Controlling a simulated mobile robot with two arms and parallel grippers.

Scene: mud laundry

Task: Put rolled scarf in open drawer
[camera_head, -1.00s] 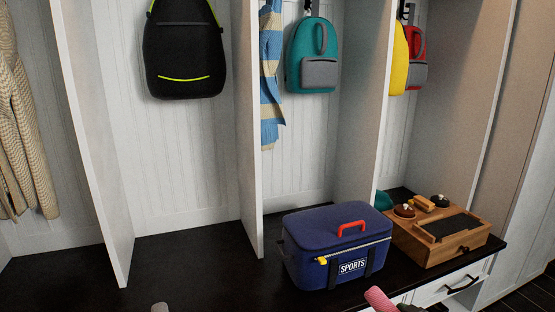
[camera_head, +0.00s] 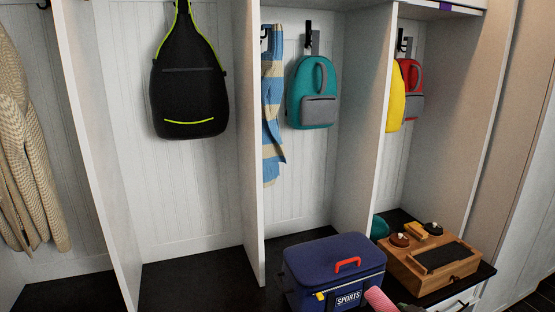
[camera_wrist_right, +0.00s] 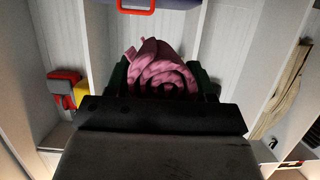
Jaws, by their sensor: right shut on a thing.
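The pink rolled scarf (camera_head: 380,299) shows at the bottom edge of the head view, in front of the blue sports bag. In the right wrist view the rolled scarf (camera_wrist_right: 160,72) sits between the two dark fingers of my right gripper (camera_wrist_right: 162,84), which is shut on it. In the head view only a small dark part of that gripper (camera_head: 408,307) shows beside the scarf. A white drawer (camera_head: 468,299) with a dark handle is partly cut off at the bottom right; I cannot tell how far open it is. My left gripper is out of view.
The blue sports bag (camera_head: 335,268) and a wooden box (camera_head: 432,262) with small items stand on the dark bench (camera_head: 200,277). White dividers (camera_head: 248,150) rise behind. A black bag (camera_head: 190,95), striped scarf (camera_head: 272,110) and teal backpack (camera_head: 313,95) hang above. The bench is clear at left.

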